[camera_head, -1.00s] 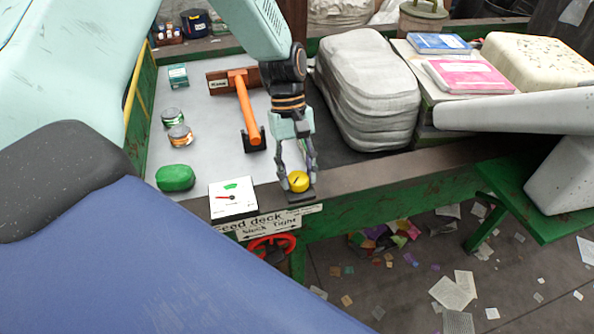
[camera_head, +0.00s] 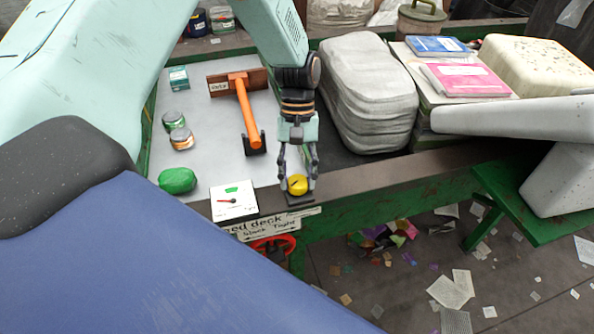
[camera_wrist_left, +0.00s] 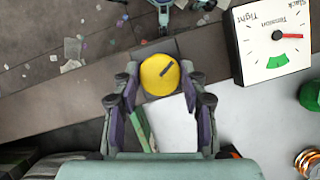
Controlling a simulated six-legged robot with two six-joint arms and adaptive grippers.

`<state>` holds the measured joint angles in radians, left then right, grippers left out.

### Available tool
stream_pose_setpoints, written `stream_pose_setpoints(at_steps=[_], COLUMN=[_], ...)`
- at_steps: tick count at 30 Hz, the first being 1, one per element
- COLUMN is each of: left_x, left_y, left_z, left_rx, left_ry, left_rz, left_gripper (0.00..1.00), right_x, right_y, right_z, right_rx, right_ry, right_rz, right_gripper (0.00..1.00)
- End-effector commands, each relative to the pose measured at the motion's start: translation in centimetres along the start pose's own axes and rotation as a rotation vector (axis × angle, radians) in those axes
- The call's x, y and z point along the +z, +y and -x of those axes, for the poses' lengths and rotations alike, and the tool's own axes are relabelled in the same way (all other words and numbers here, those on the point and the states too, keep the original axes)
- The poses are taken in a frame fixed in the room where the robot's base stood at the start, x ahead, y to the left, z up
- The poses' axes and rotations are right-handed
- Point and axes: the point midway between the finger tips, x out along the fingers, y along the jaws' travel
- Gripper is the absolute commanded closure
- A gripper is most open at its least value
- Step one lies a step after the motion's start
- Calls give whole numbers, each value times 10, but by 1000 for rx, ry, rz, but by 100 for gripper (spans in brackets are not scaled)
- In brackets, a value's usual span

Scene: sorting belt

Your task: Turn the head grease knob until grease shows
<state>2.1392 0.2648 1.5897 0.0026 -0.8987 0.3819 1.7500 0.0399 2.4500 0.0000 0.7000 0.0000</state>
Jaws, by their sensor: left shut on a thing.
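The yellow round knob (camera_head: 297,185) sits on a small dark base at the front edge of the deck. A dark mark shows across its top in the left wrist view (camera_wrist_left: 160,75). My left gripper (camera_head: 297,179) reaches down from above with its fingers on either side of the knob, shut on it. In the left wrist view the two fingers (camera_wrist_left: 159,85) flank the knob's lower part. I cannot make out any grease beside the knob.
A white gauge (camera_head: 233,202) with a red needle and green zone stands left of the knob. Near it are a green lump (camera_head: 178,181), small jars (camera_head: 181,138) and an orange-handled tool (camera_head: 247,110). A grey bundle (camera_head: 366,93) lies behind right. A red handwheel (camera_head: 272,244) is below.

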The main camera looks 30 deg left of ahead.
Motion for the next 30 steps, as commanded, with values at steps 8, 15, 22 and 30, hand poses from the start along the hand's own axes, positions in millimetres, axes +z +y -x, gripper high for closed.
stream_pose_setpoints(at_steps=[8, 15, 22, 30], left_x=[1, 1, 1, 1], left_y=[1, 1, 2, 1], left_z=[-1, -1, -2, -2], left_rx=[-75, -112, -126, -127], left_ry=[-4, -4, -4, -5], left_rz=[-174, -268, -303, -305], left_gripper=[89, 89, 89, 89], right_x=[0, 0, 0, 0], right_y=[0, 0, 0, 0], right_z=[12, 16, 17, 17], right_rx=[0, 0, 0, 0], right_ry=[0, 0, 0, 0], right_rz=[0, 0, 0, 0], right_gripper=[35, 35, 35, 35])
